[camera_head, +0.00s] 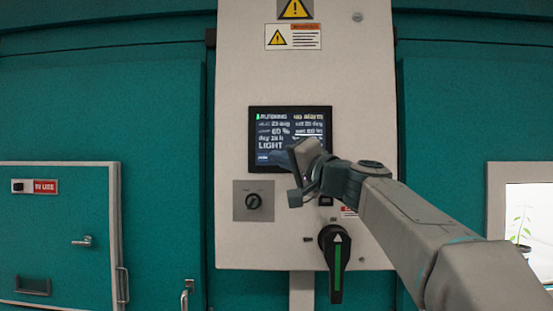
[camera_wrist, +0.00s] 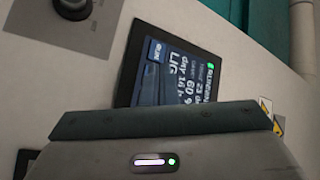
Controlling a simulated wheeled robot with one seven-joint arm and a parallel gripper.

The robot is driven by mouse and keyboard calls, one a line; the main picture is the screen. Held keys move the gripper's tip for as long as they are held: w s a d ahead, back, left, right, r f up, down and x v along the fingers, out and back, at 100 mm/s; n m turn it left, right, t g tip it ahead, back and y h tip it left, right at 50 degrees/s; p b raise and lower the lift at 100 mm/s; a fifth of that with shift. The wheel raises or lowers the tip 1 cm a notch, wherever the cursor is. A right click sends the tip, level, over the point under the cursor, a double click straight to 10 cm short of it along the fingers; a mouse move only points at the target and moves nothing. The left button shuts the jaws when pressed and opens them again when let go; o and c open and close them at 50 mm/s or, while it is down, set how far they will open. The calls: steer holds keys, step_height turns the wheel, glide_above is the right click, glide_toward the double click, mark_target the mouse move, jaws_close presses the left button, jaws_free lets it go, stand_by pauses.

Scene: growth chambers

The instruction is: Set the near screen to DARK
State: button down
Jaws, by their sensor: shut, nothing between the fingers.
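The near screen (camera_head: 285,122) is a dark rectangle on the pale control panel. It reads RUNNING and No alarm at the top and LIGHT in large letters lower left. My gripper (camera_head: 300,172) is shut and empty in front of the screen's lower right part, hiding that corner. In the wrist view the screen (camera_wrist: 165,75) appears tilted, with "LIG" readable and its rest cut off by my gripper (camera_wrist: 163,119). I cannot tell whether my gripper touches the panel.
A rotary knob (camera_head: 253,201) on a grey plate sits below the screen at left. A large black handle with a green stripe (camera_head: 336,262) juts out lower right. Warning labels (camera_head: 293,37) are above. A teal door with an IN USE tag (camera_head: 45,187) is at left.

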steer(key=shift+s+b, duration=0.55)
steer(key=shift+s, duration=0.15)
steer(key=s+b, duration=0.2)
steer(key=s, duration=0.3)
steer(key=shift+a, duration=0.1)
stand_by(2.4)
